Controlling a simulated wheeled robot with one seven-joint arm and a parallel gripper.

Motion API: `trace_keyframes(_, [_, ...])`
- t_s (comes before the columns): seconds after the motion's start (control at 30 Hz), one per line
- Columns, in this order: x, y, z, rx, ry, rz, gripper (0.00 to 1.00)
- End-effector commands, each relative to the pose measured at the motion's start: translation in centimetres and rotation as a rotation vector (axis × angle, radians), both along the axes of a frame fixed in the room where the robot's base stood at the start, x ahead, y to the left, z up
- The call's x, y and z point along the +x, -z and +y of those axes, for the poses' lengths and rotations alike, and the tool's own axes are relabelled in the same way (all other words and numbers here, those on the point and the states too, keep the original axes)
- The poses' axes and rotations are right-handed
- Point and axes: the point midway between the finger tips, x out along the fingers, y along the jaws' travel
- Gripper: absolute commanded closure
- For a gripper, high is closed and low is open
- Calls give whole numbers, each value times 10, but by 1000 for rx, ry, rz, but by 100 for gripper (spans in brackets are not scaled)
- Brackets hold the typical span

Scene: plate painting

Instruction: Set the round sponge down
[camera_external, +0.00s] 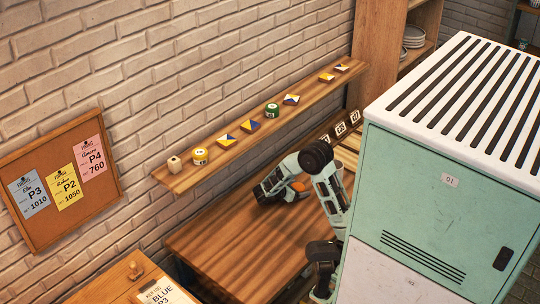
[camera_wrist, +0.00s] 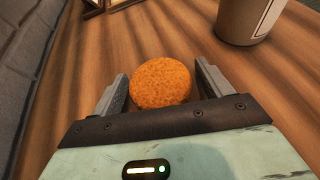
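The round orange sponge (camera_wrist: 160,84) shows in the wrist view between the two fingers of my gripper (camera_wrist: 161,80). A narrow gap shows between the sponge and the right finger, and a thinner one at the left finger. The fingers stand apart around it. The sponge is over or on the wooden table (camera_wrist: 75,130); the frame does not show clearly whether it rests on it.
A beige cup (camera_wrist: 243,18) stands ahead and right in the wrist view. The brick wall (camera_wrist: 25,60) is close on the left. A shelf (camera_external: 215,165) with small painted blocks and round pots runs above the table. The table's left part (camera_external: 215,245) is clear.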

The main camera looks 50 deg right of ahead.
Motion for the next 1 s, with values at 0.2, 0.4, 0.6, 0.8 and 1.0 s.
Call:
trace_keyframes(0.2, [1,-5,3,0,-1,-2,22])
trace_keyframes(0.4, [8,-19,34,0,-5,-1,22])
trace_keyframes(0.6, [15,-35,73,0,-4,0,22])
trace_keyframes(0.8, [20,-45,100,1,-2,0,22])
trace_keyframes(1.0, [22,-49,109,0,0,1,22])
